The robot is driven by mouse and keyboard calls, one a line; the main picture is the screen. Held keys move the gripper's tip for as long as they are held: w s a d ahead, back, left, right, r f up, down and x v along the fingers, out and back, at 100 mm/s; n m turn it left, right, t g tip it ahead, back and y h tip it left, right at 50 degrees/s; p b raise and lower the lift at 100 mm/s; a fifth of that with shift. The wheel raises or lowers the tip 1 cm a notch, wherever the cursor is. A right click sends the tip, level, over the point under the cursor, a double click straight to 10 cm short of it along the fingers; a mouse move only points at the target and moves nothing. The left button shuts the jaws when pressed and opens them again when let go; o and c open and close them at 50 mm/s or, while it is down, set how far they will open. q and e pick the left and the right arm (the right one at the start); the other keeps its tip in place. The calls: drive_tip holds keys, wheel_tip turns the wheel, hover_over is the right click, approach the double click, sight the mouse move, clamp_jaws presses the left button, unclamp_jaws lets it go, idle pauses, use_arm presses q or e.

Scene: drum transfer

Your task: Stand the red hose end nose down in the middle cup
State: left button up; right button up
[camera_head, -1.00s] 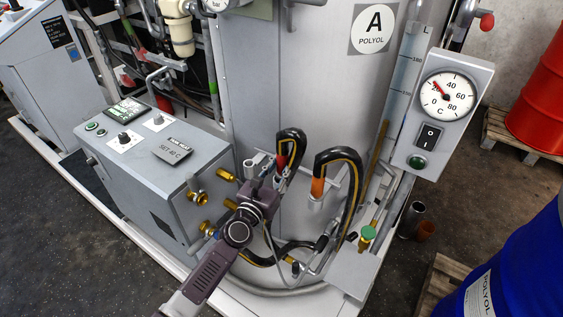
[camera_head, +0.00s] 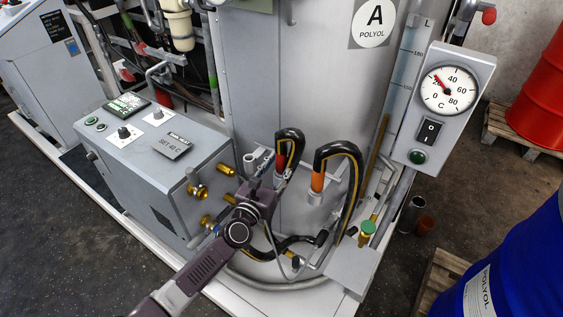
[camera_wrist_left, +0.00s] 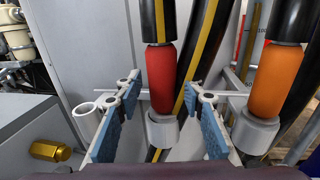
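The red hose end (camera_wrist_left: 161,75) hangs nose down from its black, yellow-striped hose, with its lower end in the middle grey cup (camera_wrist_left: 163,132). How deep it sits is hard to tell. In the head view the red end (camera_head: 281,160) is partly hidden by my gripper. My left gripper (camera_head: 264,172) is open. Its blue-padded fingers stand on either side of the red end and cup, with visible gaps in the left wrist view. The orange hose end (camera_wrist_left: 275,82) stands in the right cup (camera_wrist_left: 255,133). The left cup (camera_head: 250,163) looks empty. My right gripper is out of view.
A grey control box (camera_head: 155,165) with brass fittings (camera_head: 198,192) stands left of the cups. The steel tank (camera_head: 290,80) rises close behind. A gauge panel (camera_head: 444,110) and green-capped valve (camera_head: 366,229) are at the right. A blue drum (camera_head: 520,270) stands further right.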

use_arm(q)
drive_tip(key=shift+o, duration=0.4)
drive_tip(key=shift+s, duration=0.25)
drive_tip(key=v, duration=1.1)
drive_tip(key=shift+s, duration=0.2)
drive_tip(key=shift+a+r, duration=0.15)
drive_tip(key=shift+a, duration=0.05)
